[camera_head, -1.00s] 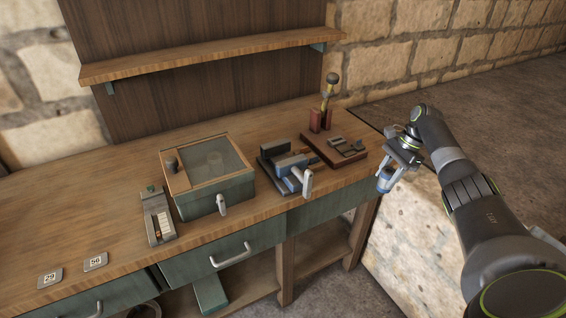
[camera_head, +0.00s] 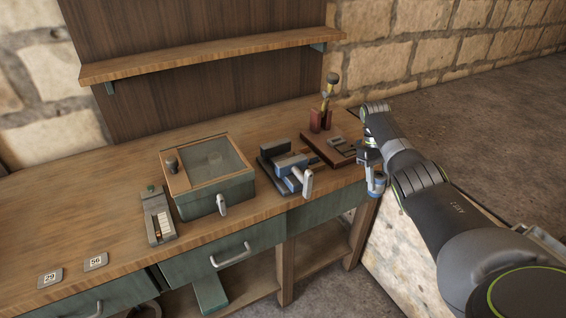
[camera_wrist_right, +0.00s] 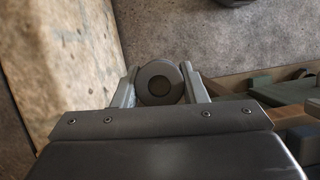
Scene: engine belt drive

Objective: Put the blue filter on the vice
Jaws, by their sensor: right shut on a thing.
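My right gripper (camera_head: 374,176) is shut on the blue filter (camera_head: 376,189), just off the right end of the workbench. In the right wrist view the filter shows as a round grey end with a dark centre (camera_wrist_right: 160,83), between the two fingers. The vice (camera_head: 289,168), with blue and dark grey parts and a pale handle, stands on the bench to the left of the gripper. No filter is on it. My left gripper is not in view.
A wooden board with small parts (camera_head: 340,152) lies between the vice and my right arm. A green box with a glass lid (camera_head: 216,198) stands left of the vice. A red holder with an upright tool (camera_head: 321,120) is behind. A pale stone block (camera_head: 400,258) stands right of the bench.

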